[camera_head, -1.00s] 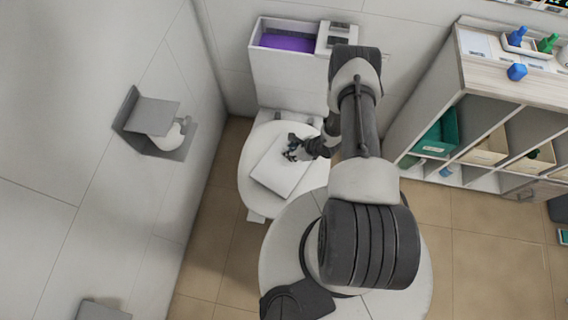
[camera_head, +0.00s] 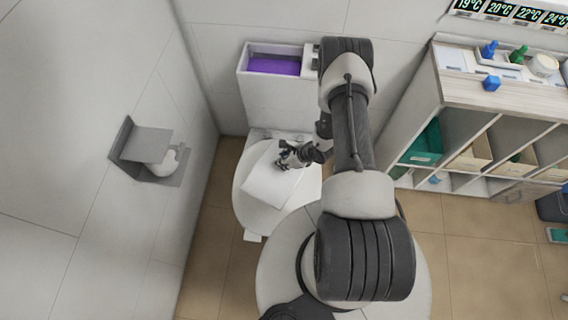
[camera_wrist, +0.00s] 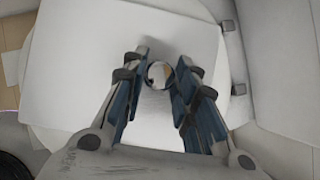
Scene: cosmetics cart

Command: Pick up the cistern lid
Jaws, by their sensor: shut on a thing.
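The cistern lid (camera_head: 272,182) is a white, flat, roughly square panel over the closed toilet seat (camera_head: 262,214) in the head view. In the wrist view the lid (camera_wrist: 90,70) fills much of the picture, with a small round shiny knob (camera_wrist: 159,75) on it. My gripper (camera_head: 285,160) is above the lid, and in the wrist view its fingers (camera_wrist: 160,82) are shut on the knob, one on each side. Whether the lid touches the seat or is a little above it, I cannot tell. The cistern (camera_head: 288,100) stands open behind, with purple inside (camera_head: 274,66).
A shelf unit (camera_head: 470,92) with bins stands at the right, small bottles on top. A grey paper holder (camera_head: 146,150) juts from the left wall. A box-like part (camera_head: 311,60) sits at the cistern's right end. Tiled floor (camera_head: 205,250) is clear at the left.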

